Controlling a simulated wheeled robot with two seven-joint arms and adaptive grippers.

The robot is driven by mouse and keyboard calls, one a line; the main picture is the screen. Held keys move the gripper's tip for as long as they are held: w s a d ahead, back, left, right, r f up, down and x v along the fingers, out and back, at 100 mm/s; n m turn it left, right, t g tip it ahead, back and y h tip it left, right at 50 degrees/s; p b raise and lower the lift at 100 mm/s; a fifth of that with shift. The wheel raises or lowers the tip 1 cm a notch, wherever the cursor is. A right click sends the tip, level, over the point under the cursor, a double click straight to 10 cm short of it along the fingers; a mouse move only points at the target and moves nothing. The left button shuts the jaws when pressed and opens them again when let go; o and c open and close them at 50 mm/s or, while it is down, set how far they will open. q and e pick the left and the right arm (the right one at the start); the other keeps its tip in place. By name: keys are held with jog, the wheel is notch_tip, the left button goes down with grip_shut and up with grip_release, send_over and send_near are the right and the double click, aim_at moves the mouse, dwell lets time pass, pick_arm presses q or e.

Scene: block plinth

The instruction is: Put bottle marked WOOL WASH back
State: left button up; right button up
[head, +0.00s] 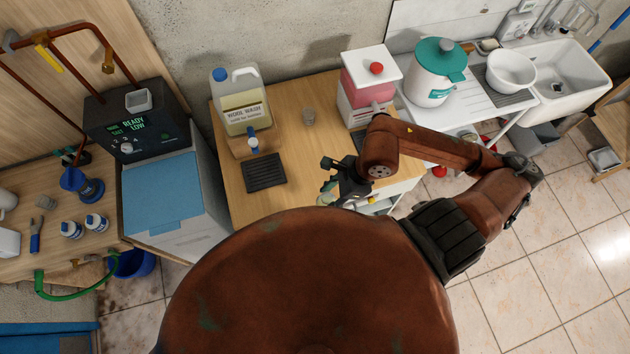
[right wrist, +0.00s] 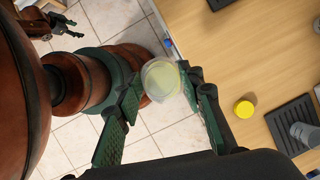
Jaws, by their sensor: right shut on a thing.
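The bottle marked WOOL WASH (head: 243,110) has a clear body, yellowish contents and a blue cap. It is at the back left of the wooden table, at a wooden block (head: 240,147); I cannot tell exactly how it is seated. A blue and white tap (head: 253,143) is at the block's front, above a black drip tray (head: 266,172). My right gripper (head: 334,178) is at the table's front edge, away from the bottle. In the right wrist view it is shut on a clear cup (right wrist: 160,79) with pale yellowish contents.
A small clear cup (head: 309,116) stands on the table (head: 290,100). A red and white dispenser (head: 368,85) is at the back right. A machine with a display (head: 135,120) stands left of the table. The middle of the tabletop is mostly clear.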

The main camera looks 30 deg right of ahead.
jog(key=w+d+f+b, duration=0.1)
jog(key=w+f, duration=0.3)
jog(key=w+d+f+b, duration=0.1)
jog(key=w+f, duration=0.3)
jog(key=w+d+f+b, duration=0.1)
jog(key=w+f+b, duration=0.1)
jog(key=w+f, duration=0.2)
jog(key=shift+f, duration=0.2)
jog(key=o, duration=1.4)
jog(key=shift+r, duration=0.1)
jog(key=b+v, duration=0.1)
jog(key=v, duration=1.1)
